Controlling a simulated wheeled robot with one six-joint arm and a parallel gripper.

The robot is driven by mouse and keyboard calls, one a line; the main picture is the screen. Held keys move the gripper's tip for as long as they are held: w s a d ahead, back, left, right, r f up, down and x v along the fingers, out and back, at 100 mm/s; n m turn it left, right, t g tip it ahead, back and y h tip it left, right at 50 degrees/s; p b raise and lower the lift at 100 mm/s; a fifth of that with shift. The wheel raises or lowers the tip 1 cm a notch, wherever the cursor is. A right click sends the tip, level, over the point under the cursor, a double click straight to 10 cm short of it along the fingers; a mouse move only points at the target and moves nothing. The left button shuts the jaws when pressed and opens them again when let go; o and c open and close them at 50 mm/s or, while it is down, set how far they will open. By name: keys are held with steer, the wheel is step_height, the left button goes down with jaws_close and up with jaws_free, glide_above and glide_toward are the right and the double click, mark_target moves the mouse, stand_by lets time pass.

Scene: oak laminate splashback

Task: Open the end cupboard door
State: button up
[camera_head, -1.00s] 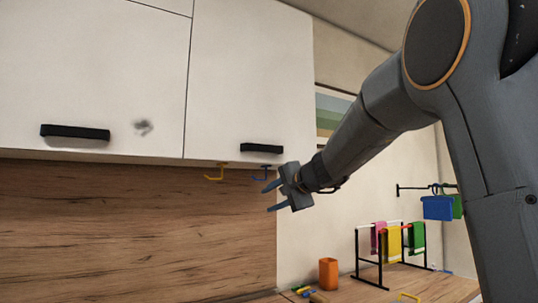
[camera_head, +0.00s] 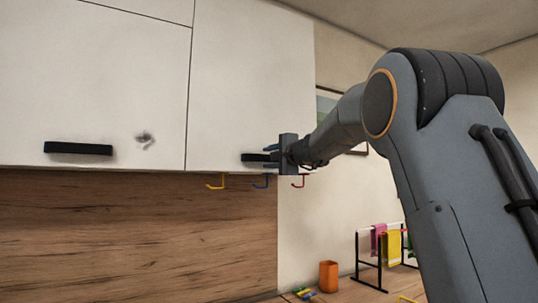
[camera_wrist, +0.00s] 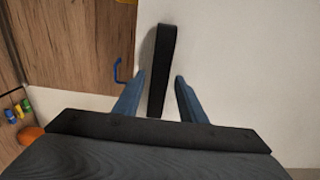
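The end cupboard door (camera_head: 250,80) is white and looks shut, at the right end of the wall cupboards. Its black bar handle (camera_head: 254,157) sits low on the door. My gripper (camera_head: 270,157) is at the right part of this handle. In the wrist view the handle (camera_wrist: 163,65) runs between the two blue fingers of my gripper (camera_wrist: 158,95), with a gap visible on each side. The fingers are open, and the wrist view shows the door surface (camera_wrist: 240,60) beyond them. The gripper body hides the handle's right end in the head view.
Yellow (camera_head: 217,182), blue (camera_head: 262,181) and red (camera_head: 301,181) hooks hang under the cupboard, just below my gripper. A neighbouring door with a black handle (camera_head: 78,148) is at left. An orange cup (camera_head: 328,276) and a towel rack (camera_head: 381,258) stand on the worktop below.

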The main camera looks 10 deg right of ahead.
steer(key=shift+w+a, duration=0.1)
steer(key=shift+w, duration=0.1)
jaws_close()
steer(key=shift+s+f, duration=0.1)
steer(key=shift+s, duration=0.05)
